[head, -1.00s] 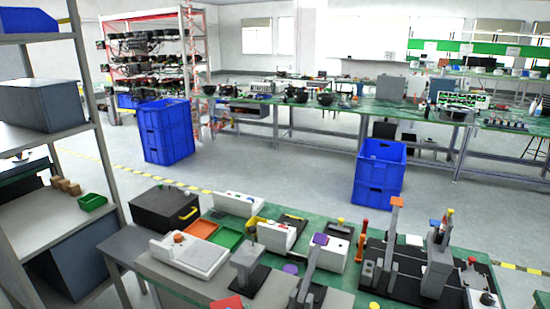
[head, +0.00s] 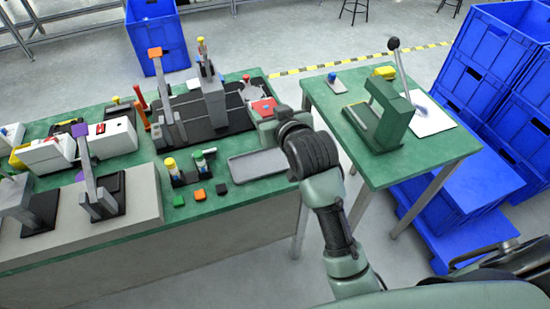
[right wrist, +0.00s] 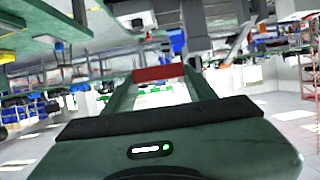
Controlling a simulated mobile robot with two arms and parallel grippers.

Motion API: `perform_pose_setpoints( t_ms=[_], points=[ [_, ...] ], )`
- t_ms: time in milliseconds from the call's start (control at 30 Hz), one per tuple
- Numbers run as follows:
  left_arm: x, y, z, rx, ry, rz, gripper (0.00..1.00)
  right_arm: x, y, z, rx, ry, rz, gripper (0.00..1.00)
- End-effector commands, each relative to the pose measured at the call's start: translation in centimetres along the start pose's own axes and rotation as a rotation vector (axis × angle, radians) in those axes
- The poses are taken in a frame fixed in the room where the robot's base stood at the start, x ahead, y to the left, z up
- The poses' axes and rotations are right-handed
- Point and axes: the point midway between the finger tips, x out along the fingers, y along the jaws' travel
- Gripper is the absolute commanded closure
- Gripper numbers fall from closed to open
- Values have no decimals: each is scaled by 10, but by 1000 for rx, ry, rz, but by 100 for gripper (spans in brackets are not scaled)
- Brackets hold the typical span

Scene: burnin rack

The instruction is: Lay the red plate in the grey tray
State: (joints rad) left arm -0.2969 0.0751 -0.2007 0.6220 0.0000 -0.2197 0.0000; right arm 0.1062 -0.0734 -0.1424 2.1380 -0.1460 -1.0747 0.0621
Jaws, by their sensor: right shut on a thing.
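The red plate (right wrist: 158,73) is between the fingertips of my right gripper (right wrist: 156,80) in the right wrist view, seen nearly edge-on. In the head view the red plate (head: 263,105) shows just beyond my right gripper (head: 266,114), above the back right of the green bench. The gripper is shut on it; the wrist partly hides the fingers. The grey tray (head: 258,166) is a shallow, empty rectangle on the bench, nearer than the plate. My forearm and wrist cover the space by its right end. My left gripper is not in view.
Left of the tray stand small bottles in a dark holder (head: 190,170), with orange, green and black blocks before them. A grey post fixture (head: 212,100) rises behind. A side table (head: 440,150) with a green lever press (head: 385,110) and blue crates (head: 490,70) are right.

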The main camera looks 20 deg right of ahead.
Motion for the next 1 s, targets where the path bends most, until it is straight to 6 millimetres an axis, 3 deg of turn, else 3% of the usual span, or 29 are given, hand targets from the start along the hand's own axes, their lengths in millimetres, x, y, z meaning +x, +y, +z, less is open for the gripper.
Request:
perform_pose_setpoints(
  t_ms=[200,433,800,1000],
  points=[
    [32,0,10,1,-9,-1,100,6,9,3,0,7,-2,84],
    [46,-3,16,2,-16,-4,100,6,9,16,0,-2,0,84],
    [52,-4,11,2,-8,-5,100,42,9,105,0,-7,1,84],
    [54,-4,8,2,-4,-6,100,56,9,138,0,-1,1,84]
  ],
)
